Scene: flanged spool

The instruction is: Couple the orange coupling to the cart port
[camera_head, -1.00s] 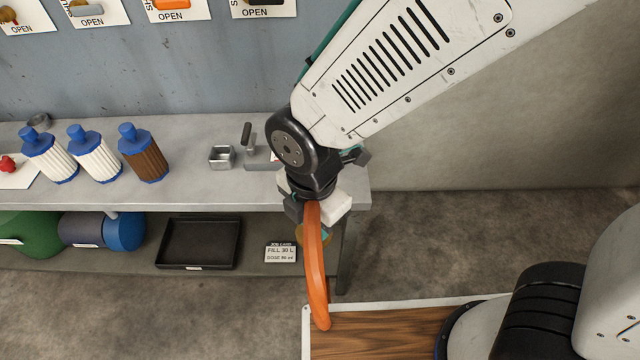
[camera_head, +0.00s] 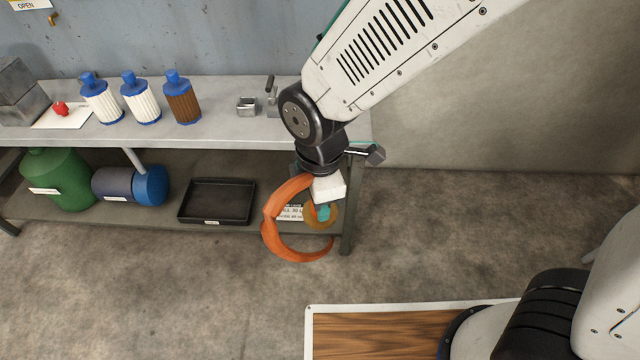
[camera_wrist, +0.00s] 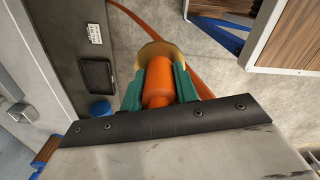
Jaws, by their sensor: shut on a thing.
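My gripper (camera_wrist: 160,88) is shut on the orange coupling (camera_wrist: 158,84), which sits between its two green fingers in the wrist view. A brass-coloured ring (camera_wrist: 158,50) shows at the coupling's far end. In the head view my gripper (camera_head: 322,208) hangs in front of the bench's right end, clear of the floor. An orange hose (camera_head: 270,228) curves in a loop down and around below it, and it also shows in the wrist view (camera_wrist: 190,72). My wrist hides most of the coupling in the head view. I cannot make out the cart port in either view.
A white-rimmed wooden deck (camera_head: 390,330) is at the lower right. Floor between is clear.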

